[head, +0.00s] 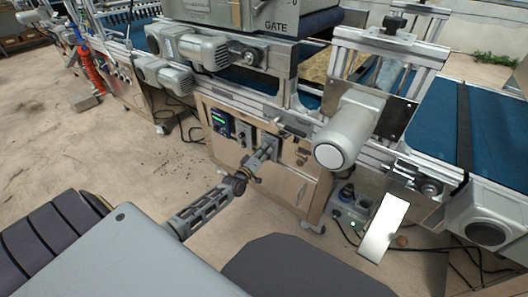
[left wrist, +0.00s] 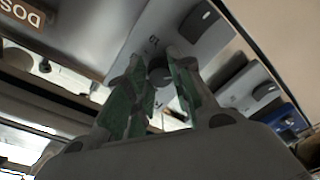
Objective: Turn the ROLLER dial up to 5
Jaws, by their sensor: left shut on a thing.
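A dark round dial knob (left wrist: 160,74) sits on a grey panel face (left wrist: 205,35) in the left wrist view. Small markings, one like "10", are printed beside it; its pointer cannot be made out. My left gripper (left wrist: 158,78) has its green-padded fingers on both sides of the knob and is shut on it. In the head view my left gripper (head: 264,154) reaches the grey control box (head: 268,138) on the machine's front; the dial is hidden there by the fingers. My right gripper is not in view.
A panel with a lit green display (head: 218,119) is just left of the control box. A large grey cylinder (head: 350,130) juts out to the right above it. Blue conveyor belts (head: 430,125) run along the machine. The floor (head: 100,160) at left is mostly clear; cables lie at lower right.

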